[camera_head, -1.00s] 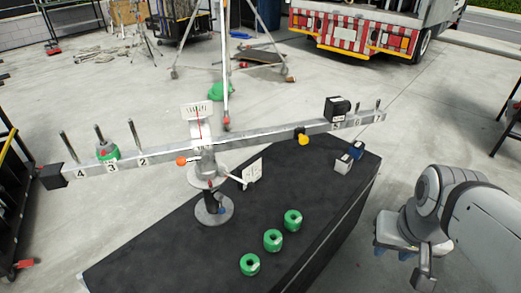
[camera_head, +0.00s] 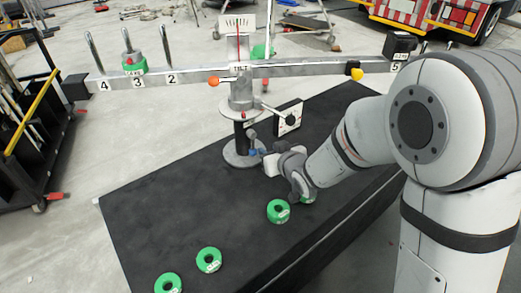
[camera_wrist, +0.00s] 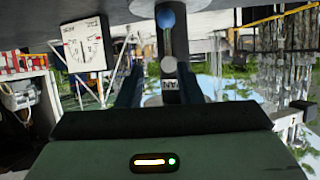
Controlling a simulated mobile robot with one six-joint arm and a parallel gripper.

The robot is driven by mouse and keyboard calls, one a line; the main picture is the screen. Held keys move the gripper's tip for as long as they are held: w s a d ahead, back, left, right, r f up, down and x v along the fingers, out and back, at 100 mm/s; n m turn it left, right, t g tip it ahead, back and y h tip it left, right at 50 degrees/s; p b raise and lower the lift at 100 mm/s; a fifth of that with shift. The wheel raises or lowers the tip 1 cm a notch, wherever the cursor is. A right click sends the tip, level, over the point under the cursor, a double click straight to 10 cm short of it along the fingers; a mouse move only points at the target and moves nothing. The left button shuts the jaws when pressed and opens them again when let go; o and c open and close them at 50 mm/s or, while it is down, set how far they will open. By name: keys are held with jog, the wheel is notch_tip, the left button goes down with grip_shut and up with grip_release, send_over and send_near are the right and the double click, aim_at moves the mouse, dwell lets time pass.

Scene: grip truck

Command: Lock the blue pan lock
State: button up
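The blue pan lock is a small blue ball knob (camera_head: 253,152) low on the balance's post in the head view. In the wrist view its blue ball (camera_wrist: 166,18) tops a grey stem. My gripper (camera_head: 264,157) reaches in from the right, close beside the knob above the black table. In the wrist view the two dark fingers of my gripper (camera_wrist: 160,88) are apart, one on each side of the stem. I cannot tell whether they touch it. The balance beam (camera_head: 205,76) spans above, with a green weight (camera_head: 134,64) on post 3.
The black table (camera_head: 160,200) holds several green ring weights, including one (camera_head: 278,211) near my wrist. An orange knob (camera_head: 214,81) and yellow knob (camera_head: 355,73) sit on the beam.

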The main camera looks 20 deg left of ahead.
aim_at(253, 143)
jog(key=shift+y, duration=0.3)
jog(key=x, duration=0.8)
jog(key=shift+s+a+f+b, duration=0.25)
jog(key=shift+s+a+b, duration=0.05)
jog(key=shift+a+b, duration=0.1)
jog(key=shift+c, duration=0.5)
grip_shut()
